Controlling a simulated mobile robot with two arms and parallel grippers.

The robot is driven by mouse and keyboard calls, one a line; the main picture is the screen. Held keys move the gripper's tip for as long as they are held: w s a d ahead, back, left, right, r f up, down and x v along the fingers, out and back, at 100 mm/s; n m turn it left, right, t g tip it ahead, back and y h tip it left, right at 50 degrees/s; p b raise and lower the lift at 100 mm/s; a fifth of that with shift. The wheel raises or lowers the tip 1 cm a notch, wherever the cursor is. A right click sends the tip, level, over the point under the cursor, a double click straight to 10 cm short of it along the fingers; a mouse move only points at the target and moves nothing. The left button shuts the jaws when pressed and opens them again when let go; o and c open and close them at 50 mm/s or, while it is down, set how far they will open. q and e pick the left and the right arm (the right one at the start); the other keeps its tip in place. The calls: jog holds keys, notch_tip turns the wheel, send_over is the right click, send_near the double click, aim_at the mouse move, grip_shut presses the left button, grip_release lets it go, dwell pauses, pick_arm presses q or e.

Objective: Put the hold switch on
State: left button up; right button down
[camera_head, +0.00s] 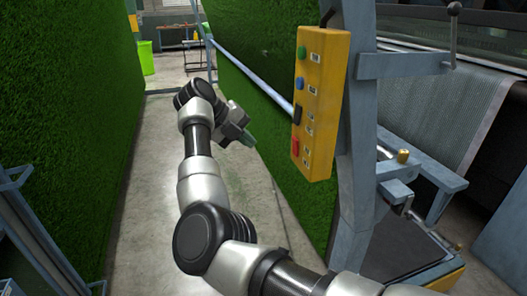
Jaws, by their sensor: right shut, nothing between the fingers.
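A yellow control box (321,105) is fixed to a grey-blue post on the right. Its left face carries a green button (301,53), a blue button (299,84), a black switch (297,114) and a red switch (295,147), one below the other. Small labels sit beside them, too small to read, so I cannot tell which is the hold switch or how it is set. My right gripper (248,139) is shut and empty, left of the box and apart from it, roughly level with the lower switches in the picture. My left gripper is out of view.
Green turf walls (60,110) flank a concrete aisle (155,165). A grey-blue rail (256,82) runs along the right turf towards the box. A lever with a ball knob (453,32) and a roller machine (435,110) stand right. A green bin (146,57) is far back.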

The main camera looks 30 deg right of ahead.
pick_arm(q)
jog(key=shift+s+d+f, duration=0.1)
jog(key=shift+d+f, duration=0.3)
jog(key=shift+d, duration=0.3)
pick_arm(e)
jog(key=v, duration=0.3)
jog(key=shift+a+f, duration=0.15)
jog(key=shift+f, duration=0.05)
